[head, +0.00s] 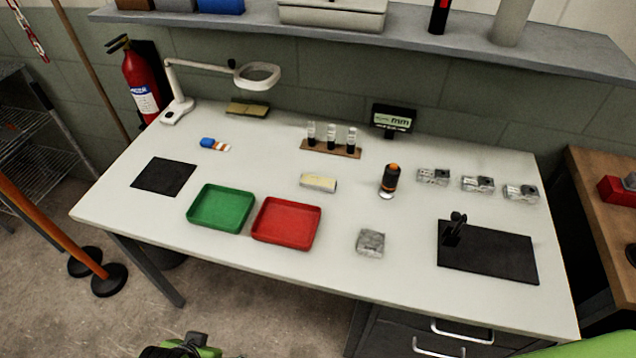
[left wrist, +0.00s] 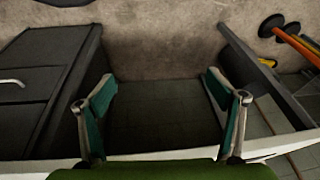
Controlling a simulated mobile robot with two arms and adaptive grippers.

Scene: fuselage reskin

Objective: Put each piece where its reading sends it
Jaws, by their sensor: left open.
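Three small grey metal pieces stand in a row at the right of the table: a left one (head: 433,176), a middle one (head: 478,184) and a right one (head: 521,192). A green tray (head: 221,208) and a red tray (head: 286,223) lie side by side, both empty. A dark display marked "mm" (head: 394,117) stands at the back; its reading is not legible. A black probe with an orange top (head: 390,181) stands in front of it. My left gripper (left wrist: 162,108) is open and empty, over the floor by the table's front edge. My right gripper's fingers are out of view.
A grey block (head: 370,243) sits near the front edge. A black mat with a small stand (head: 487,258) is at right, another black mat (head: 163,176) at left. A vial rack (head: 331,149), pale block (head: 318,182) and magnifier lamp (head: 258,76) stand further back.

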